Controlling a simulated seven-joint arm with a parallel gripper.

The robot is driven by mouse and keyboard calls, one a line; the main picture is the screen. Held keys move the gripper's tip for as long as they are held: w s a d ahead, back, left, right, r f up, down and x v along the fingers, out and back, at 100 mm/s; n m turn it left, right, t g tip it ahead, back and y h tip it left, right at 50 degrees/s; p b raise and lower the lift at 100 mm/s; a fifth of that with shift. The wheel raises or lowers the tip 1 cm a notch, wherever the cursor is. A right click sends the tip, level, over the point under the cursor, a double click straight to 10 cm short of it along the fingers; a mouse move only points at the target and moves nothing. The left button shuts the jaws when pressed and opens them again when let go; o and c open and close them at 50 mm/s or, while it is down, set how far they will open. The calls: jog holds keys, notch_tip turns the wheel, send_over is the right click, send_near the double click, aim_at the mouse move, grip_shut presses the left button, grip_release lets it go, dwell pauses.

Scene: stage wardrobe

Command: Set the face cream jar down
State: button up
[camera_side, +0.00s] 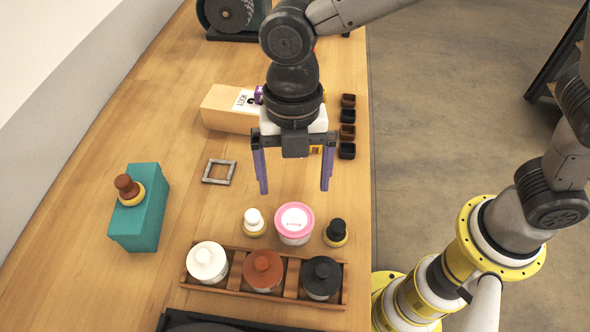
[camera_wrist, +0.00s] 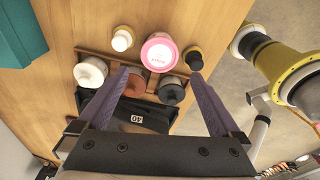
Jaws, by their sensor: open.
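The face cream jar, white with a pink lid and a round label (camera_side: 294,223), stands upright on the wooden table between two small bottles. It also shows in the wrist view (camera_wrist: 159,52), beyond my fingertips. My gripper (camera_side: 294,190) is open and empty, its two purple fingers pointing down, apart from the jar. In the wrist view the fingers of my gripper (camera_wrist: 161,74) spread to either side with nothing between them.
A wooden rack (camera_side: 237,284) holds white, brown and black jars close in front of the pink one. A white-capped bottle (camera_side: 254,222) and a black-capped bottle (camera_side: 335,233) flank it. A teal box (camera_side: 138,220) and an empty grey frame (camera_side: 219,171) lie left.

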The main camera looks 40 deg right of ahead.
jog(key=shift+r, duration=0.3)
jog(key=s+d+r+m+t, duration=0.15)
jog(key=d+r+m, duration=0.25)
jog(key=d+m, duration=0.4)
jog(key=d+r+m+t, duration=0.2)
jog(key=d+r+m, duration=0.2)
jog(key=d+m, duration=0.45)
jog(key=s+d+f+m+t, duration=0.1)
jog(key=s+d+m+t, duration=0.2)
jog(key=s+d+m, duration=0.6)
jog(key=d+m, duration=0.3)
jog(key=shift+d+m+h, duration=0.35)
jog(key=shift+d+h, duration=0.05)
